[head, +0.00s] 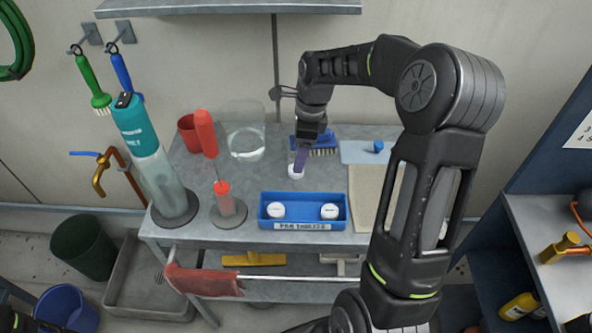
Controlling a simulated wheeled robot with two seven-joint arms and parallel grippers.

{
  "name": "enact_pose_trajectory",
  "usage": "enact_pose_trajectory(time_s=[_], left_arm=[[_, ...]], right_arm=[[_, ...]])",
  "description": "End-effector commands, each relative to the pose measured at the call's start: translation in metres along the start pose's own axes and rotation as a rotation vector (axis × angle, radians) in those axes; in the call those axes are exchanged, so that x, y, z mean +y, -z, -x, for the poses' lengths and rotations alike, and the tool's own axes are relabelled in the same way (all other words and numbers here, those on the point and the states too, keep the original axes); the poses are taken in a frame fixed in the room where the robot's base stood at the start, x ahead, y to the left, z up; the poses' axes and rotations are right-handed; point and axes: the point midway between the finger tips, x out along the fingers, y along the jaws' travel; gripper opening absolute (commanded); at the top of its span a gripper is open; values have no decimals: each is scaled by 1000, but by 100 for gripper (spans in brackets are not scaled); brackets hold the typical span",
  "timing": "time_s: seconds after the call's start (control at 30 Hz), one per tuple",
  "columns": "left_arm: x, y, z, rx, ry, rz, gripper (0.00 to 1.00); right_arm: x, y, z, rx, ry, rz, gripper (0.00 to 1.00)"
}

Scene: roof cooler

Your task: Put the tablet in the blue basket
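A shallow blue basket (269,224) with a printed label on its front stands near the front edge of the grey metal table. Two round white tablets, one on the left (276,210) and one on the right (330,211), lie in it. Another small white round thing (295,171), which looks like a tablet, is on the table behind the basket. My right gripper (299,163) points down right at it. Its fingers are small and partly hidden, so I cannot tell whether they grip it. My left gripper is out of view; only a dark piece of my arm shows at the bottom left corner.
A blue brush (323,145) lies behind my gripper. A beige mat (367,185) is right of the basket.

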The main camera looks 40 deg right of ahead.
Motion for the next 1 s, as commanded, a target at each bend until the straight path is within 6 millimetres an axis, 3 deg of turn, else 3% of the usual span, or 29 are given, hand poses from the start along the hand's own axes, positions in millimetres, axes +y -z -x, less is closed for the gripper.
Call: enact_pose_trajectory(time_s=[0.4, 1.0], left_arm=[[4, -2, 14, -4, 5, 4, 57], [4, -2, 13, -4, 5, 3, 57]], right_arm=[[2, 1, -48, 0, -2, 1, 63], [2, 1, -49, 0, 0, 0, 63]])
